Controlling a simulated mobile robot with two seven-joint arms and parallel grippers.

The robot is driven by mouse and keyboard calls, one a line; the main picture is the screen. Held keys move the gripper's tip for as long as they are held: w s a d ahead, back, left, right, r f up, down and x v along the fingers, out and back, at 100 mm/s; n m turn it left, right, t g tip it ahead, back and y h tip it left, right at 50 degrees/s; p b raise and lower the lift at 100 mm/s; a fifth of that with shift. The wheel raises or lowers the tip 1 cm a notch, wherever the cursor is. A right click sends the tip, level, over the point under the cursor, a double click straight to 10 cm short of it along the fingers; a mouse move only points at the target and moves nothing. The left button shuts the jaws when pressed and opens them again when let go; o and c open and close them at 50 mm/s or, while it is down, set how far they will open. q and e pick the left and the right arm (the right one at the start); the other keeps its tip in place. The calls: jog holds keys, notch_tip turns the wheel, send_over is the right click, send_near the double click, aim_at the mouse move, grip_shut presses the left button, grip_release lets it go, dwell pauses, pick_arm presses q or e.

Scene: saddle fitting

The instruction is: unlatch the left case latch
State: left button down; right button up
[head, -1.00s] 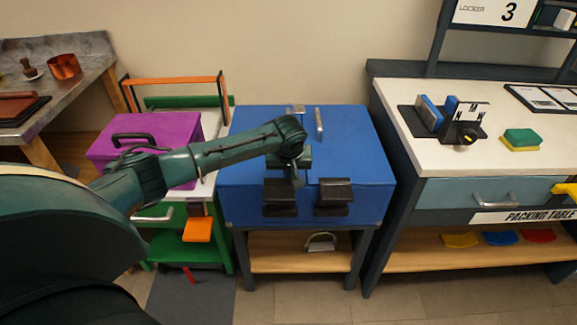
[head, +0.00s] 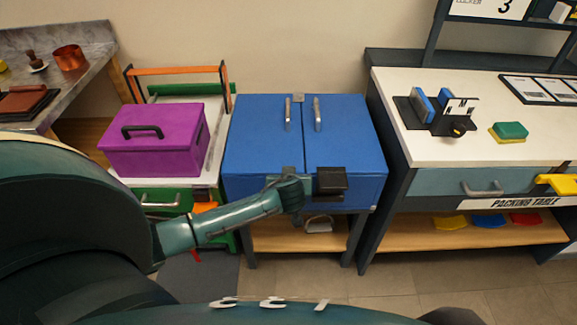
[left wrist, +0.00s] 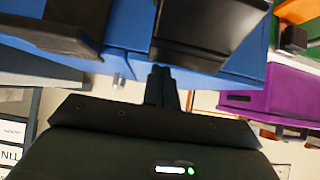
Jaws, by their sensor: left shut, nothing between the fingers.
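The blue case (head: 255,135) sits on a dark stand with its lid closed. Its right latch (head: 331,181) is a black block on the front edge. The left latch is mostly hidden behind my left gripper (head: 292,192) in the head view. In the left wrist view the left latch (left wrist: 200,30) is a large black block just beyond my left gripper (left wrist: 163,84), whose fingers are together and empty. The fingertips are at or very near the latch's edge; I cannot tell whether they touch. The right latch (left wrist: 78,22) is left of it there. My right gripper is not in view.
A purple case (head: 155,145) stands left of the blue case. The packing table (head: 400,110) stands close on the right. Two metal handles (head: 287,113) (head: 317,114) rise from the blue lid. A wooden shelf (head: 270,235) lies below the case. Floor in front is clear.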

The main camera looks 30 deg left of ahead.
pick_arm(q)
jog(key=shift+s+d+f+t+y+b, duration=0.35)
jog(key=shift+s+d+f+t, duration=0.15)
jog(key=shift+s, duration=0.25)
jog(key=shift+s+d+f, duration=0.2)
jog(key=shift+s, duration=0.2)
jog(key=shift+s+d+f, duration=0.2)
jog(key=shift+s, duration=0.15)
jog(key=shift+s+d+f, duration=0.15)
jog(key=shift+s+f, duration=0.05)
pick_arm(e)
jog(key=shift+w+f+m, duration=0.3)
